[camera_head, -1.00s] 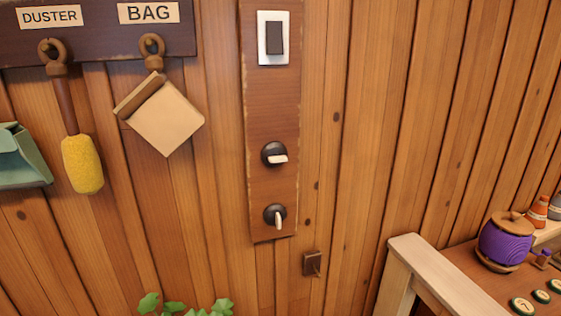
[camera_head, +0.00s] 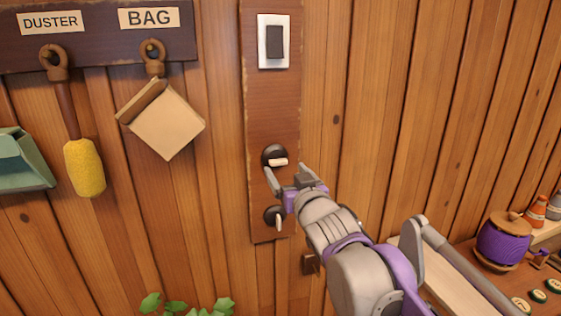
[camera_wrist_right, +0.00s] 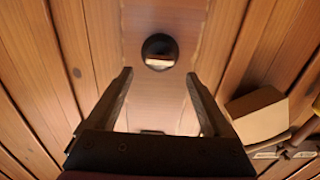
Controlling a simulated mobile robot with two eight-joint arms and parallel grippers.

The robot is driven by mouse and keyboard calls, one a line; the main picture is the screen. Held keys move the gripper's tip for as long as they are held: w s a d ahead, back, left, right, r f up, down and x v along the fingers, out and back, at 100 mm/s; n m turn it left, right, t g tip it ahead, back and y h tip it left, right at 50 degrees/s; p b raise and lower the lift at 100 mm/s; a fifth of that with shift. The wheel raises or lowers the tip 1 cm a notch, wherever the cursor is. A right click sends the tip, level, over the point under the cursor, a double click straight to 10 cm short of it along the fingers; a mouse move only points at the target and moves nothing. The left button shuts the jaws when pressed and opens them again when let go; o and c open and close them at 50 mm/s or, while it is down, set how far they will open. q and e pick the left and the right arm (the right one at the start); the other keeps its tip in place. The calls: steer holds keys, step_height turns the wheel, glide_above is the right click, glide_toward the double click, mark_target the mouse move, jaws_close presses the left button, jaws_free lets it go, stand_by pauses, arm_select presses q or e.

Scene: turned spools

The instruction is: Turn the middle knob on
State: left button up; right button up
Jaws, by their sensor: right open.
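A tall wooden panel (camera_head: 272,105) on the wall carries a rocker switch (camera_head: 274,42) at the top and two dark round knobs with cream handles below it. The middle knob (camera_head: 272,152) has its handle lying about sideways. The lower knob (camera_head: 272,213) has its handle pointing down, and my right gripper is partly beside it. My right gripper (camera_head: 286,172) is open and empty, its fingertips just below the middle knob. In the right wrist view a dark knob (camera_wrist_right: 160,45) with a pale bar lies ahead, between and beyond the open fingers (camera_wrist_right: 160,85). My left gripper is out of view.
A bag (camera_head: 168,122) and a yellow duster (camera_head: 84,168) hang from a labelled rack at left. Leaves (camera_head: 150,303) show at the bottom.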

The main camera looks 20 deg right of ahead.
mark_target(280, 162)
steer(key=w, duration=0.5)
steer(key=shift+w+a+p, duration=0.1)
steer(key=shift+p, duration=0.25)
jaws_close()
